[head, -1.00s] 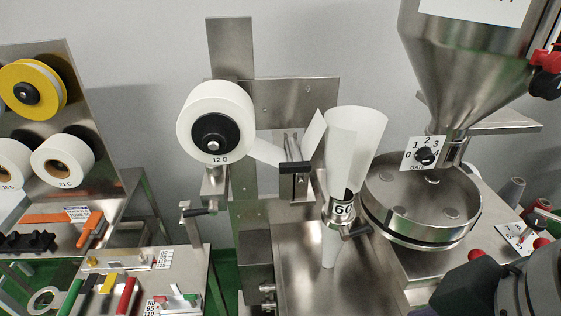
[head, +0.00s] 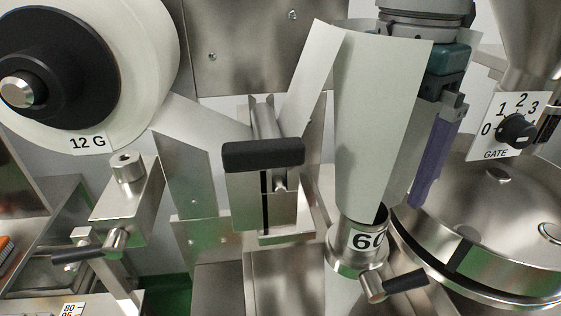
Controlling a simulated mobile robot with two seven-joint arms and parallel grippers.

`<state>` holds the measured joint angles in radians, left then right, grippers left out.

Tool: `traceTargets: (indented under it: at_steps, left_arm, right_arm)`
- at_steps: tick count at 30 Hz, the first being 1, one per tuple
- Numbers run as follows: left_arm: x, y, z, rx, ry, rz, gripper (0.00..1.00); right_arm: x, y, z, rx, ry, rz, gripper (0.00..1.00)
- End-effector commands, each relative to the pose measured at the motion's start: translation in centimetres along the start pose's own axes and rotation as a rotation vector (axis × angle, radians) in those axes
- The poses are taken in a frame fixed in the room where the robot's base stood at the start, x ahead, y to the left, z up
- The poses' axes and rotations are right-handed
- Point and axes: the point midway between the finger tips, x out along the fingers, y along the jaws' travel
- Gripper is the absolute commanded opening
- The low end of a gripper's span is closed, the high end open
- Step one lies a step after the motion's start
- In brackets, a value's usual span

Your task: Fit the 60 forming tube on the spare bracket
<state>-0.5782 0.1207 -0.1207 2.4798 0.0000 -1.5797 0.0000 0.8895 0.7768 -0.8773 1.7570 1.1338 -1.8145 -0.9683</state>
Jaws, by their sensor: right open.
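The forming tube marked 60 (head: 366,240) stands upright at the right of centre. A pale paper sheet (head: 375,120) curls around and above it, hiding part of its upper end. A clamp lever with a black handle (head: 405,284) is at the tube's base. My right gripper (head: 425,190) points down just right of the curled sheet, above and right of the 60 label. It is open with nothing visible in it. One purple finger shows; the other is hidden. No bracket is labelled spare; an empty-looking metal fitting with a lever (head: 125,200) stands at the left. My left gripper is out of view.
The 12 G paper roll (head: 150,60) hangs at upper left, its web running to a black-topped roller block (head: 262,155). A round steel pan (head: 500,220) and the gate dial (head: 515,130) crowd the right side.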

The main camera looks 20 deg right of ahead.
Motion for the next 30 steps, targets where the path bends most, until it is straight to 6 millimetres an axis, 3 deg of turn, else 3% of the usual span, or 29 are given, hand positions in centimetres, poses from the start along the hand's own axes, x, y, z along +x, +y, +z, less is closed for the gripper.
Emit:
traceTargets:
  at_steps: [18, 26, 30]
  left_arm:
    - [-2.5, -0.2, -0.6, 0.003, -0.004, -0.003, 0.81]
    - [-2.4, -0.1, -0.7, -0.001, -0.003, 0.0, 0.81]
    - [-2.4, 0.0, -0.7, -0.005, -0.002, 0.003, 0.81]
  right_arm:
    - [7.6, 0.4, -0.5, 0.001, 0.0, 0.002, 1.0]
    - [8.0, 0.5, -0.4, 0.0, 0.0, 0.004, 1.0]
    - [7.9, 0.5, -0.4, 0.0, 0.0, 0.004, 0.84]
